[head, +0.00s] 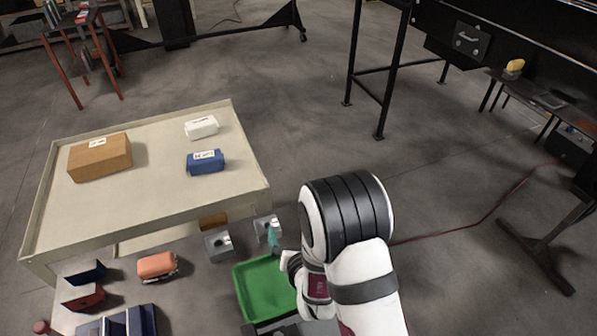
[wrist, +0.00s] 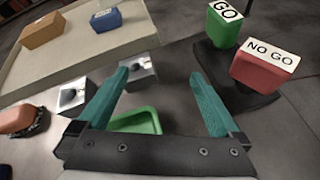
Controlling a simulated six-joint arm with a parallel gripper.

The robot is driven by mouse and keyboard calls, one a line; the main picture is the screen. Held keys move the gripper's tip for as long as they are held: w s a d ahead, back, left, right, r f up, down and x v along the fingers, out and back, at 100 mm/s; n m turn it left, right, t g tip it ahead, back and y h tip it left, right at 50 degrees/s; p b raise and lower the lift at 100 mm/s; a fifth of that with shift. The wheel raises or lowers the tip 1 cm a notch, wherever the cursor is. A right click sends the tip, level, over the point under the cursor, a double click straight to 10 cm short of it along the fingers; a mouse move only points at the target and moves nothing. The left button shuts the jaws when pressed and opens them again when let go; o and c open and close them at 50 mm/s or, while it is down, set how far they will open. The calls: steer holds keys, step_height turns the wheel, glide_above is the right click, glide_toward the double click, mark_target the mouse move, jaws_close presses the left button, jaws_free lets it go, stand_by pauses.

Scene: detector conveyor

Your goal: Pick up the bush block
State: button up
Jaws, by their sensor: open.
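Two small grey metal blocks, each with a round bush-like part, stand side by side: a left one (head: 219,246) and a right one (head: 266,229). No label tells which is the bush block. Both also show in the wrist view, the left one (wrist: 73,96) partly behind the left finger and the right one (wrist: 141,70) between the fingers but farther off. My gripper (wrist: 160,76) has teal fingers spread wide, with nothing held. In the head view, a teal finger shows just below the right block, above the green tray's far edge; the other finger is hard to see.
A green tray (head: 241,290) lies below the blocks. A green GO box (wrist: 224,28) and red NO GO box (wrist: 263,72) stand on a dark base. A raised beige conveyor (head: 150,205) carries brown, white and blue boxes. An orange item (head: 157,264) lies left of the blocks.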

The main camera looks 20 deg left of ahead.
steer(key=a+n, duration=0.1)
steer(key=s+a+f+n+y, duration=0.1)
steer(key=n, duration=0.1)
steer(key=s+a+n, duration=0.1)
steer(key=n, duration=0.1)
steer(key=shift+s+f+y, duration=0.15)
steer(key=shift+f+y, duration=0.25)
steer(key=x, duration=0.7)
steer(key=shift+a, duration=0.15)
jaws_close()
